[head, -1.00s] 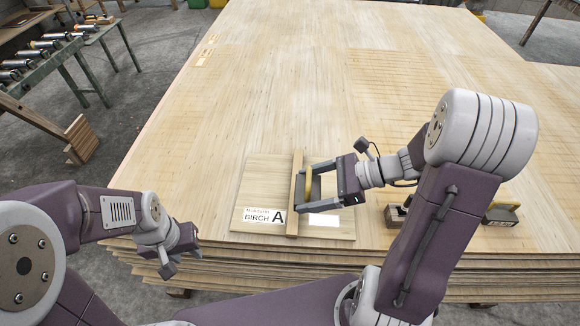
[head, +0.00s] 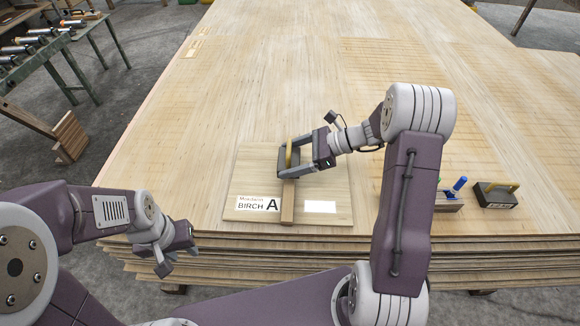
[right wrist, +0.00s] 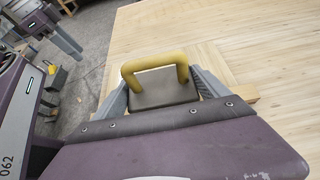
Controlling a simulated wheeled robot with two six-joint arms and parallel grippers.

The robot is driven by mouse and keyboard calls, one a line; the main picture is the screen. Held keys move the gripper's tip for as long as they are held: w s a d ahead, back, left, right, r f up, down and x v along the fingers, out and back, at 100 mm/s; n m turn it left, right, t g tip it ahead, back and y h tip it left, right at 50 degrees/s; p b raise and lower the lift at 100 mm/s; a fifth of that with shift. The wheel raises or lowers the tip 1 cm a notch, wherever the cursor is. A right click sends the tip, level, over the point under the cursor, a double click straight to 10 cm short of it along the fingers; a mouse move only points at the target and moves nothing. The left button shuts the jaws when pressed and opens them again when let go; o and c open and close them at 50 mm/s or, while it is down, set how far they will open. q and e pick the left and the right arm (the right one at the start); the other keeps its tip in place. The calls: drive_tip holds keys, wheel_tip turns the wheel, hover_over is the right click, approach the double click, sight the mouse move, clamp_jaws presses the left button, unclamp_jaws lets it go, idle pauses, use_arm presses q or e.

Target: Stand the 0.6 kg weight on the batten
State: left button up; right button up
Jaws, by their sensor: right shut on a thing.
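My right gripper (head: 287,162) is shut on a dark grey weight with a yellow handle (head: 290,152). In the right wrist view the weight's dark top (right wrist: 165,91) and its handle (right wrist: 155,68) show between my fingers. The batten (head: 287,205) is a narrow wooden strip on a pale board labelled "BIRCH A" (head: 245,180). The weight is at the far part of the batten and hides it there; whether it touches the batten, I cannot tell. My left gripper (head: 177,250) hangs off the stack's near left edge; its fingers do not show clearly.
The far veneer (head: 330,60) is clear.

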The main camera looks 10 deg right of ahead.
sight(290, 166)
wheel_tip(290, 166, down, 3)
drive_tip(key=shift+f+b, duration=0.15)
drive_tip(key=shift+b, duration=0.4)
drive_tip(key=o, duration=1.9)
drive_tip(key=shift+o, duration=0.2)
drive_tip(key=shift+d+r, duration=0.1)
drive_tip(key=shift+r, duration=0.15)
drive_tip(key=p+v, duration=0.4)
drive_tip(key=v, duration=0.7)
drive_tip(key=shift+d, duration=0.35)
drive_tip(key=shift+s, duration=0.15)
